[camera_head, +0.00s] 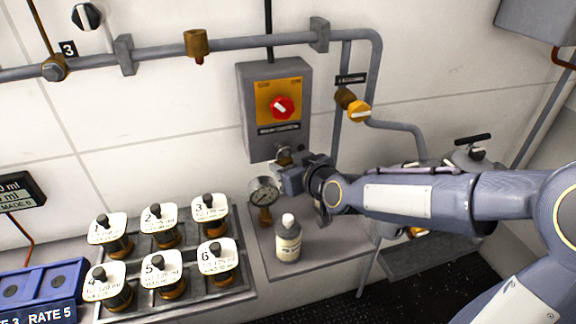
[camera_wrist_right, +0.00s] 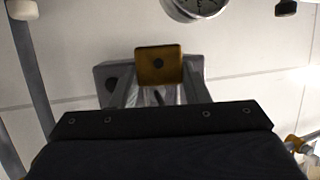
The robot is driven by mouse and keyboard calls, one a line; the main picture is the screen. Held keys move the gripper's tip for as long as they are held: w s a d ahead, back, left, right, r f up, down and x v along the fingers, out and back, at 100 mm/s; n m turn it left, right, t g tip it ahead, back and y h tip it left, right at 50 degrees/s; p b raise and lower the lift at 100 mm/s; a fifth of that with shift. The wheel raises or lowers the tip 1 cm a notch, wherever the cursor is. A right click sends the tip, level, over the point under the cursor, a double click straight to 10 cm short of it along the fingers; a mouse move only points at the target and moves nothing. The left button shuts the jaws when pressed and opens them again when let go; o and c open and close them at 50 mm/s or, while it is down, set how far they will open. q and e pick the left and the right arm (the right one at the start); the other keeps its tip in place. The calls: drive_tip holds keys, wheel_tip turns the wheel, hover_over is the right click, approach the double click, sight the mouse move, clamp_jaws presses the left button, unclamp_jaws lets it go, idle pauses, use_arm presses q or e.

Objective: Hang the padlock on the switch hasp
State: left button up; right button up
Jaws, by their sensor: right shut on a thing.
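The grey switch box (camera_head: 246,100) hangs on the wall in the head view, with a red knob (camera_head: 281,107) on an orange plate. My right gripper (camera_head: 287,160) is at the box's lower edge. In the right wrist view, the gripper is shut on the brass padlock (camera_wrist_right: 158,64). The padlock's square face with a dark round keyhole points to the camera. Its shackle is hidden in this view. In the head view the gripper largely hides the padlock and the hasp area, so I cannot tell whether the shackle is through the hasp. My left gripper is not in view.
A pressure gauge (camera_head: 264,192) is just below-left of the gripper. A white-capped bottle (camera_head: 287,240) stands on the ledge below.

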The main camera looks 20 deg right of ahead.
idle(0.4)
drive_tip(key=o, duration=1.1)
drive_tip(key=s+d+f+m+g, duration=0.1)
drive_tip(key=s+f+g, duration=0.1)
drive_tip(key=s, duration=0.8)
drive_tip(key=s+d+f+m+g+b, duration=0.1)
drive_tip(key=s+d+f+m+g, duration=0.1)
drive_tip(key=s, duration=0.8)
drive_tip(key=s+d+f+m+g+b, duration=0.1)
drive_tip(key=s+d+f+m+g, duration=0.1)
drive_tip(key=s, duration=0.7)
wheel_tip(320, 180, down, 2)
drive_tip(key=shift+s+d+f+g, duration=0.25)
drive_tip(key=shift+s+g, duration=0.15)
drive_tip(key=shift+g, duration=0.5)
drive_tip(key=shift+r, duration=0.1)
